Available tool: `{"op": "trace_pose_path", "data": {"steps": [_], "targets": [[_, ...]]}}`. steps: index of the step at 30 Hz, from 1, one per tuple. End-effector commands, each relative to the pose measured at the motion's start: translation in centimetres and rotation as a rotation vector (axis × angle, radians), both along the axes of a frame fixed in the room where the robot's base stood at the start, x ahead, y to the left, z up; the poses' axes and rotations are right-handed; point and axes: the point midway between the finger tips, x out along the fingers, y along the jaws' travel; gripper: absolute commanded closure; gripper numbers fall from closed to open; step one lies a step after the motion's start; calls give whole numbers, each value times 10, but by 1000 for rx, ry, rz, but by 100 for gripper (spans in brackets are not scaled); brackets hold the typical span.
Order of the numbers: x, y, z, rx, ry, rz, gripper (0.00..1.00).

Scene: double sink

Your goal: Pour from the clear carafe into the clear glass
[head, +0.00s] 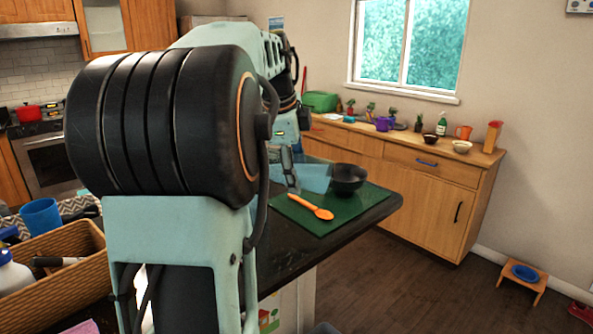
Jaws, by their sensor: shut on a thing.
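My gripper (288,165) shows small and partly hidden behind my own arm, above the dark counter. It is shut on a pale, see-through shape (314,178), which appears to be the clear carafe. Its outline is faint, and I cannot tell its tilt. I cannot make out the clear glass as a separate thing; my arm covers much of the counter.
A wicker basket (55,275) and blue cup (41,217) stand at left. A wooden sideboard (425,190) stands behind, across open floor.

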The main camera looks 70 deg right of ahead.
Motion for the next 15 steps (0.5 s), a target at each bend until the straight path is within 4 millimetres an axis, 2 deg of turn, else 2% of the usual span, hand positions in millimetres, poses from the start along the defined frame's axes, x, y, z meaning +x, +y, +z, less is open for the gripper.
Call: {"op": "trace_pose_path", "data": {"steps": [5,15], "targets": [[-1,0,-4,17,-60,-3,91],[1,0,-25,84,-299,-6,91]]}}
